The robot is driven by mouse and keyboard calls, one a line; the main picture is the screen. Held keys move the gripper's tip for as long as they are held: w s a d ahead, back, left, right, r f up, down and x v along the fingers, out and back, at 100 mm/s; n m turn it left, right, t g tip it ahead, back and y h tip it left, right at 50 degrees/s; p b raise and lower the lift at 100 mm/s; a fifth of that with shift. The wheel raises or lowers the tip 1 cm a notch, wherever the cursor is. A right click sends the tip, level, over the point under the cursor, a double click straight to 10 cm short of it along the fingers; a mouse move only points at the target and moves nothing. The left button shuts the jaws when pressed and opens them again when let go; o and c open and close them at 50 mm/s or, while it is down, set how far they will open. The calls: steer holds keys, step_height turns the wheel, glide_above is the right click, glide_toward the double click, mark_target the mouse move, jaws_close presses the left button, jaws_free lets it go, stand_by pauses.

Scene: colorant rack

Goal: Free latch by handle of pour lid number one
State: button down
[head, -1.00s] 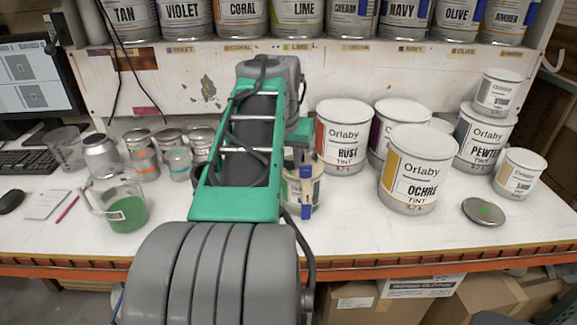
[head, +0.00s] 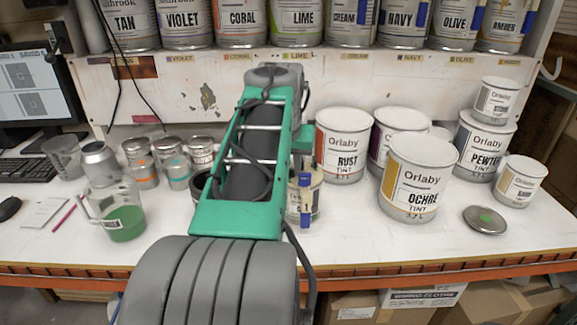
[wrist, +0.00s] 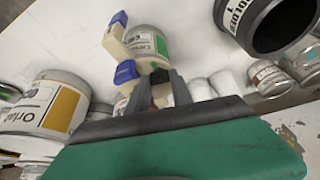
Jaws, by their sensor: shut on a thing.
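The pour lid is a cream-coloured fitting (wrist: 115,44) with blue parts, on a small can (wrist: 150,42) with a green label patch. In the head view the small can (head: 318,197) stands on the bench just right of my arm, with the blue part (head: 306,212) facing front and a "1" marker above it. My gripper (wrist: 159,78) is in the wrist view, its two dark fingers close together at the lid's edge beside the lower blue part. It is shut on a small dark part between the fingers, apparently the lid's handle. In the head view my arm hides the gripper.
The OCHRE can (head: 416,178) and RUST can (head: 341,145) stand to the right. A loose round lid (head: 485,220) lies on the bench. A jug of green liquid (head: 120,215) and several small tins stand left. In the wrist view a dark open can (wrist: 278,25) is close by.

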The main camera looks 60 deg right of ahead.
stand_by(0.7)
steer(key=c, duration=1.1)
jaws_free()
steer(key=shift+a+r+p, duration=0.15)
steer(key=shift+r+p, duration=0.2)
steer(key=shift+r, duration=0.2)
steer(key=p+v, duration=0.4)
steer(key=v, duration=0.4)
steer(key=shift+w+a, duration=0.1)
steer(key=p+v, duration=0.2)
steer(key=v, duration=0.5)
steer(key=shift+a+r+p, duration=0.2)
steer(key=shift+r+p, duration=0.1)
steer(key=shift+p, duration=0.05)
